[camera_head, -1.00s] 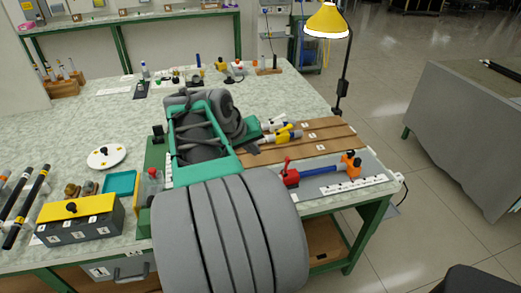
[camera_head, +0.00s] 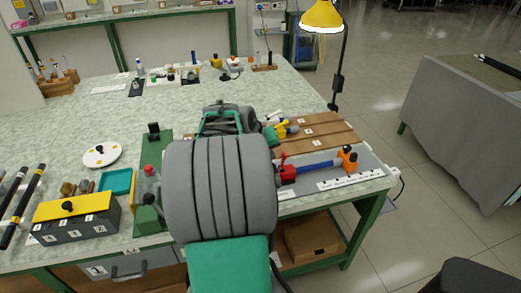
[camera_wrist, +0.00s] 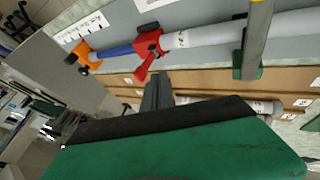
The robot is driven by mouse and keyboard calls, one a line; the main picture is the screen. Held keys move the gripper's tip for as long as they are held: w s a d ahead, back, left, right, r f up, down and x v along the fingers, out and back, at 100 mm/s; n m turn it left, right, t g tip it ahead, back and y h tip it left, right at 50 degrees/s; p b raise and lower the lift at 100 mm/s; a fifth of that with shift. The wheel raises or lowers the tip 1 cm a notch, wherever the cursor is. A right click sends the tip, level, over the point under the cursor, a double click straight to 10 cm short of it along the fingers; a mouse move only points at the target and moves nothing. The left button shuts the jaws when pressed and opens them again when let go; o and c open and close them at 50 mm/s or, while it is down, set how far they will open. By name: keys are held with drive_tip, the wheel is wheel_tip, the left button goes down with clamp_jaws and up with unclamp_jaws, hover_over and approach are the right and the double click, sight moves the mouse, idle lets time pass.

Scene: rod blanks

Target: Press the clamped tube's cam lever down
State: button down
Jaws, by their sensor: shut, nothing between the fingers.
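The red clamp (camera_head: 287,174) sits toward the right front of the bench, with its small red cam lever (camera_head: 284,158) standing up. The wrist view shows the clamp (camera_wrist: 149,43) and its lever (camera_wrist: 143,70) close up. A pale grey tube (camera_wrist: 205,36) runs into the clamp, and a blue rod (camera_head: 318,166) leads from it to an orange end piece (camera_head: 347,159). My gripper (camera_wrist: 156,80) is shut and empty, its dark fingers appearing just beside the lever's tip; I cannot tell whether they touch. My arm hides the gripper and the tube in the head view.
A brown slotted board (camera_head: 318,132) with a yellow-and-grey tool (camera_head: 287,130) lies behind the clamp. A grey post (camera_wrist: 255,40) crosses the tube in the wrist view. A yellow-topped box (camera_head: 72,207) and a teal tray (camera_head: 116,181) stand at the left.

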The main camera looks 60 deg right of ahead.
drive_tip(key=shift+s+d+f, duration=0.1)
drive_tip(key=shift+s+d, duration=0.65)
drive_tip(key=shift+s, duration=0.15)
